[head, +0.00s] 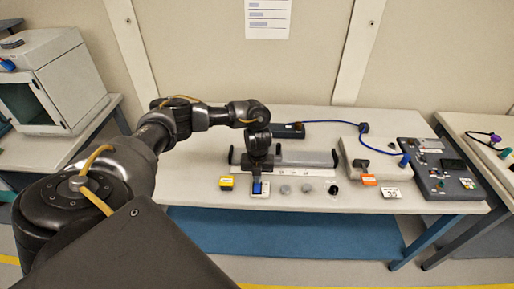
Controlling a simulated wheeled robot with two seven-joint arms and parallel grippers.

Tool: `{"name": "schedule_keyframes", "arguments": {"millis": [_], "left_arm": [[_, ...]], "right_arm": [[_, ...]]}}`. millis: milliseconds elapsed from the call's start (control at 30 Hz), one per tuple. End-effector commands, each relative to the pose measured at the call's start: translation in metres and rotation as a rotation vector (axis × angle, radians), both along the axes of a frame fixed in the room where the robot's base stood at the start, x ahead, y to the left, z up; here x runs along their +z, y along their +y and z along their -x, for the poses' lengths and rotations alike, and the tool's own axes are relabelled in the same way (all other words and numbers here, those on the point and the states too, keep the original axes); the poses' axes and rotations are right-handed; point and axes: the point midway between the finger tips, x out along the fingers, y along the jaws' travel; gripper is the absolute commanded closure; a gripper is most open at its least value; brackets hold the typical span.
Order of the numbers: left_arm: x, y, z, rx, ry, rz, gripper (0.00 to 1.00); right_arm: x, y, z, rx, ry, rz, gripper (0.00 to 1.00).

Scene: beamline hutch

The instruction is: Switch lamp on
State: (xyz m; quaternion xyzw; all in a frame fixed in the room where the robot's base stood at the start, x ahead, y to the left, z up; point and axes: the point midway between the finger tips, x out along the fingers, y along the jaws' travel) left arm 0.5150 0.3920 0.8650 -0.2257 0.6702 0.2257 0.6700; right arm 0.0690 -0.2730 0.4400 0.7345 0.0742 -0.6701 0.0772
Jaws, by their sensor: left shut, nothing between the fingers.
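My left gripper (258,176) is shut and empty, pointing down over the front middle of the grey table. Directly below its tips is a small white-edged unit with a blue top (258,188), which may be a switch. The gripper hides part of it, and I cannot tell whether they touch. No lamp can be clearly made out, and I see no lit light. My right gripper is out of view.
The table (300,207) holds a yellow block (226,183), grey discs (285,189), a black knob (333,190), a beige box (362,155) with a blue cable and a dark control panel (440,172). A long grey rail unit (310,158) lies behind the gripper.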

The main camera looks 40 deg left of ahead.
Motion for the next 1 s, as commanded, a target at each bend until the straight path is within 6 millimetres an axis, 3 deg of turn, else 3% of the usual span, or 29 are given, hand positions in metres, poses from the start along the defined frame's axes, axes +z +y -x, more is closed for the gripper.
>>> {"name": "schedule_keyframes", "arguments": {"millis": [667, 1000], "left_arm": [[-0.011, 0.000, 0.000, 0.000, 0.000, 0.000, 1.00], [0.005, 0.000, 0.000, 0.000, -0.001, 0.001, 1.00]], "right_arm": [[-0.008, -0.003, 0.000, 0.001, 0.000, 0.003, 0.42], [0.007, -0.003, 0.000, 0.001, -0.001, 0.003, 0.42]]}}
